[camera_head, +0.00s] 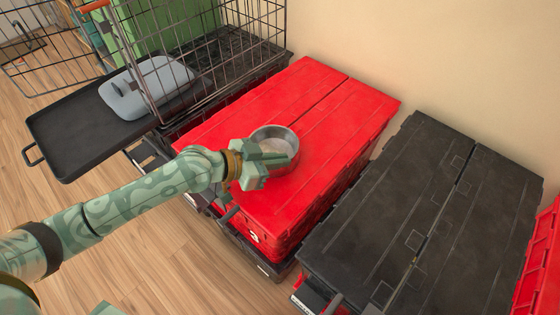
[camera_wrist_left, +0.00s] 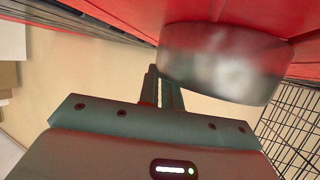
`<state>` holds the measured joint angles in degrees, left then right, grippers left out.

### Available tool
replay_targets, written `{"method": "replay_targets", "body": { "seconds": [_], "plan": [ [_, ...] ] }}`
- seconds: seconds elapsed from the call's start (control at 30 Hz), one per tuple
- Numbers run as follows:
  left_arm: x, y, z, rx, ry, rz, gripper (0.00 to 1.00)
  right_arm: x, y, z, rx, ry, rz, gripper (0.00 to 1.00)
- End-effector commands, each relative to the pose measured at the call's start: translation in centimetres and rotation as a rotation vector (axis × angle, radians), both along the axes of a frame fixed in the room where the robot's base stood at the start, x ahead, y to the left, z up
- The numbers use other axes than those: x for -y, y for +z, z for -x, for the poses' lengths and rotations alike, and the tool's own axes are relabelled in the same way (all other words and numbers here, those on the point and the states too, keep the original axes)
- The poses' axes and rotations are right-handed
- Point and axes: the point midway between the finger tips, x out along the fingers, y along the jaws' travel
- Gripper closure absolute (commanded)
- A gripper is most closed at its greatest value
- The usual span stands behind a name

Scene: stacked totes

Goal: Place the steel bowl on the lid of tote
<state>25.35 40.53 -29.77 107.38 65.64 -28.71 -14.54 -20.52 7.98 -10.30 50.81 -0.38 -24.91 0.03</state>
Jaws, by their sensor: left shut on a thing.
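The steel bowl (camera_head: 275,138) is round, shiny and upright over the red tote's lid (camera_head: 310,110), near the middle of its front part. My left gripper (camera_head: 265,163) is shut on the near side of the bowl's wall. In the left wrist view the bowl (camera_wrist_left: 225,65) is close beside the fingers (camera_wrist_left: 165,90), with the red lid right against its base side. I cannot tell whether the base touches the lid or hangs just above it. My right gripper is not in view.
A black lidded tote (camera_head: 425,215) stands to the right, with a gap between it and the red one. At the left is a wire cage (camera_head: 215,50) with a black tray (camera_head: 70,140) holding a grey-blue container (camera_head: 148,88). A wall rises behind.

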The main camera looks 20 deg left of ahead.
Motion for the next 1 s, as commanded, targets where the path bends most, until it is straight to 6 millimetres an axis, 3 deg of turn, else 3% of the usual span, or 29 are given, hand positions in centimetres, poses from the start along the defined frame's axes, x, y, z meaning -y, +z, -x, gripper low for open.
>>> {"method": "replay_targets", "body": {
  "seconds": [0.37, 0.4, 0.47, 0.8, 1.0],
  "plan": [
    [-0.1, -0.2, 0.0, 0.004, 0.000, 0.000, 1.00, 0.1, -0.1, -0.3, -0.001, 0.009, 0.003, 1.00],
    [-0.1, -0.2, 0.0, 0.003, 0.000, 0.000, 0.86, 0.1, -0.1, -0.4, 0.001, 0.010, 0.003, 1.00],
    [-0.1, -0.2, 0.0, 0.003, 0.000, 0.000, 0.73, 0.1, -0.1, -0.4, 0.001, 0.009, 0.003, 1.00],
    [-0.2, 0.1, 0.1, 0.003, 0.001, -0.001, 0.73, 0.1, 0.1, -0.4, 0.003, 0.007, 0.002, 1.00],
    [-2.5, 1.7, 2.6, 0.005, 0.000, -0.005, 0.73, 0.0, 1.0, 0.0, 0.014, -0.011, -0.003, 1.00]
  ]
}}
